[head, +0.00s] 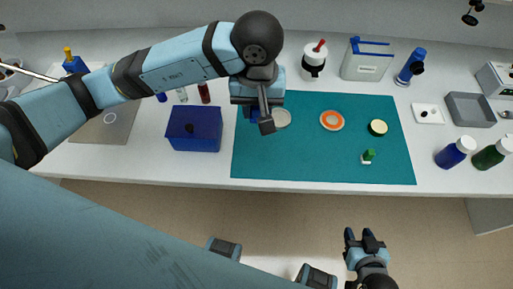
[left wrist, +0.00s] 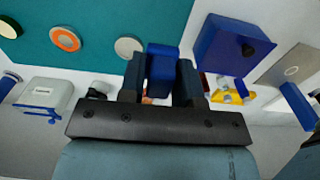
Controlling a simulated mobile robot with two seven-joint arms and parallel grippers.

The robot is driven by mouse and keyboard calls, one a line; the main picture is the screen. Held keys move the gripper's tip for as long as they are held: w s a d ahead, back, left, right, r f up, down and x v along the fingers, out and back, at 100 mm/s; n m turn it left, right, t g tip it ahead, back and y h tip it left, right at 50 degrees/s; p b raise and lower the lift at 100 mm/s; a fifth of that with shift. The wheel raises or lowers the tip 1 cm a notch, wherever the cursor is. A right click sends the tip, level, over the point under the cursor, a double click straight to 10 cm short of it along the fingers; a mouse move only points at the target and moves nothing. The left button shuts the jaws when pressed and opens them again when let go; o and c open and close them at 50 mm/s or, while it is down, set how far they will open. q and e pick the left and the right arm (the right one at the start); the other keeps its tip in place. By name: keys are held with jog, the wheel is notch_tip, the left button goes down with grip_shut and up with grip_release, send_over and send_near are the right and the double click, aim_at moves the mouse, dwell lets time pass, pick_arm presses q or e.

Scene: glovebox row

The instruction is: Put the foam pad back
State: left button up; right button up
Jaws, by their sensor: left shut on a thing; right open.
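My left gripper (head: 264,118) is over the left part of the teal mat (head: 300,160). It is shut on a blue block (head: 253,115), mostly hidden by the gripper. In the left wrist view the blue block (left wrist: 163,62) sits between the two dark fingers; it may be the foam pad, but I cannot be sure. No other thing is clearly a foam pad. I cannot tell whether the block touches the mat. My right gripper (head: 359,238) is open and empty, in front of the table edge.
A dark blue box (head: 194,130) stands left of the mat. On the mat are a pale disc (head: 282,118), an orange-ringed disc (head: 332,120), a dark-rimmed disc (head: 377,127) and a small green item (head: 368,156).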

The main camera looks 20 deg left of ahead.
pick_arm(q)
send_over(257, 156)
notch_tip(257, 156, down, 13)
jog(key=shift+s+r+p, duration=0.1)
jog(key=shift+p, duration=0.3)
notch_tip(257, 156, down, 5)
jog(key=shift+f, duration=0.1)
jog(key=shift+f, duration=0.1)
jog(key=shift+f, duration=0.15)
jog(key=o, duration=0.8)
jog(key=shift+o, duration=0.2)
